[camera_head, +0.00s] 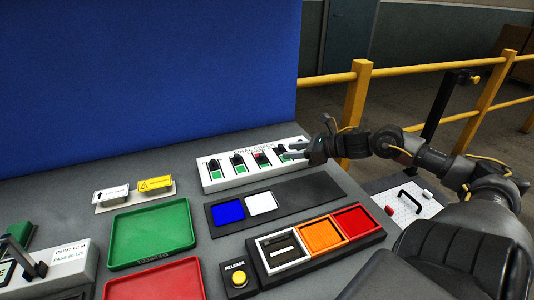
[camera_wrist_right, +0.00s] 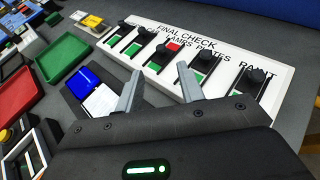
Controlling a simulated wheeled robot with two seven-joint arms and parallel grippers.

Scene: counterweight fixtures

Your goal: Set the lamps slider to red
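The white final check panel (camera_head: 244,179) carries a row of sliders with black knobs; it also shows in the right wrist view (camera_wrist_right: 283,92). The lamps label appears above the middle slider (camera_wrist_right: 156,65). Its knob sits beside a visible red patch (camera_wrist_right: 173,46), with green showing below; its exact setting is hard to tell. The other sliders show green below their knobs. My right gripper (camera_wrist_right: 160,73) is open, its fingers apart on either side of the middle knob as seen from the wrist; contact cannot be told. In the head view the right gripper (camera_head: 296,151) is over the panel's right part. My left gripper is not in view.
A dark tray with blue (camera_head: 229,211) and white tiles lies in front of the panel. A box with orange (camera_head: 320,236) and red compartments stands nearer, beside a yellow release button (camera_head: 239,275). Green (camera_head: 150,233) and red trays lie left. A yellow railing (camera_head: 356,110) stands behind right.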

